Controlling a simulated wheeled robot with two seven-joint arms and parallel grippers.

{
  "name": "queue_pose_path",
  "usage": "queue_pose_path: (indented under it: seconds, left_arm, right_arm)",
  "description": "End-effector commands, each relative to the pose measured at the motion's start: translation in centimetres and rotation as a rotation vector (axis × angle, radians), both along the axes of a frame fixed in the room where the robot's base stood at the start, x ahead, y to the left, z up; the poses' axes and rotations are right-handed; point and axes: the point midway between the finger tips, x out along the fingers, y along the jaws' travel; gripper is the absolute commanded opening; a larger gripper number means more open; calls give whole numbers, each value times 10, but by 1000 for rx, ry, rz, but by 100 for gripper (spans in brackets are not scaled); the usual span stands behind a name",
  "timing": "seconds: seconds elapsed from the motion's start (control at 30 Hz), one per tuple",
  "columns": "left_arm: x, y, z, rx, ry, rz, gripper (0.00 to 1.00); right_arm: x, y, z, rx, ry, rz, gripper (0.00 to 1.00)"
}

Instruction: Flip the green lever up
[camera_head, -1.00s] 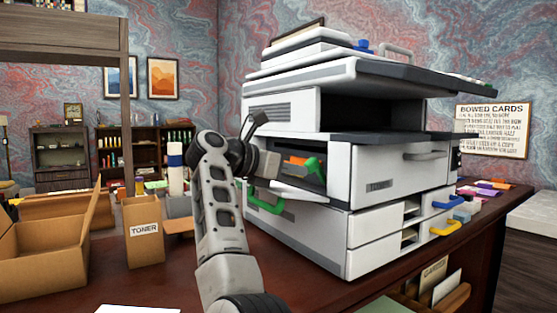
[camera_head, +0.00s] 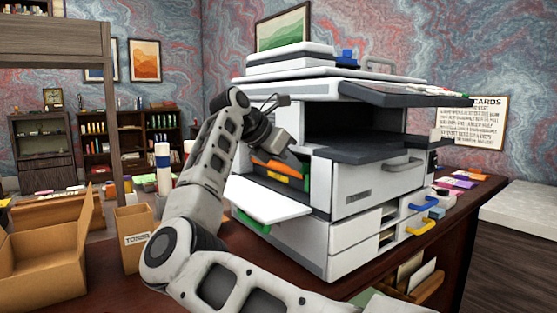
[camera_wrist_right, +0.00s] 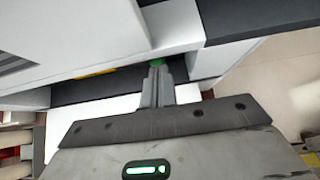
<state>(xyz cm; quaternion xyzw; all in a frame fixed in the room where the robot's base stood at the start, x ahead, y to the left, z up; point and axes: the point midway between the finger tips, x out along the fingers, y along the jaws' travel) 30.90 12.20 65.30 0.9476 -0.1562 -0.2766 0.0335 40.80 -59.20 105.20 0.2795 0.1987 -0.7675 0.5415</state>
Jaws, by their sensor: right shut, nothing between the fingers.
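The grey-white copier (camera_head: 375,170) stands on the desk with its side flap (camera_head: 268,200) folded down. Inside that opening, a green lever (camera_head: 307,184) shows at the right end, beside an orange part (camera_head: 273,168). My right gripper (camera_head: 297,162) is shut and empty, reaching into the opening from above, close to the lever. In the right wrist view a small bit of green lever (camera_wrist_right: 157,62) shows just beyond the shut fingertips (camera_wrist_right: 157,72); the fingers hide the rest. I cannot tell whether they touch. My left gripper is not in view.
A green handle (camera_head: 251,222) is on the copier's side below the flap. Blue (camera_head: 424,203) and yellow (camera_head: 420,228) handles are on its front. A toner box (camera_head: 134,236) and an open carton (camera_head: 45,245) stand to the left. The copier's upper body overhangs the opening.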

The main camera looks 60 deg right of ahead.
Motion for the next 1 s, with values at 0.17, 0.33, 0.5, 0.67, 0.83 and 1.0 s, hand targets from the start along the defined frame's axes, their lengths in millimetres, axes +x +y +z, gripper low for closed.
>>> queue_pose_path:
  seconds: [0.17, 0.33, 0.5, 0.67, 0.83, 1.0]
  left_arm:
    - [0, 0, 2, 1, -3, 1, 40]
    - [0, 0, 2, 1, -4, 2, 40]
    - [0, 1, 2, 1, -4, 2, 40]
    - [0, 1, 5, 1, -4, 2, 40]
    - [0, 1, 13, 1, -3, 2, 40]
    - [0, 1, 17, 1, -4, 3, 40]
  right_arm:
    - [-1, -2, 3, -8, -1, -2, 0]
    - [-2, -3, 3, -9, -1, -2, 0]
    - [-2, -3, 3, -10, -1, -2, 0]
    - [-2, -3, 6, -9, 0, -3, 0]
    - [-1, -2, 15, -7, 0, -2, 0]
    - [-1, -2, 19, -6, 0, -1, 0]
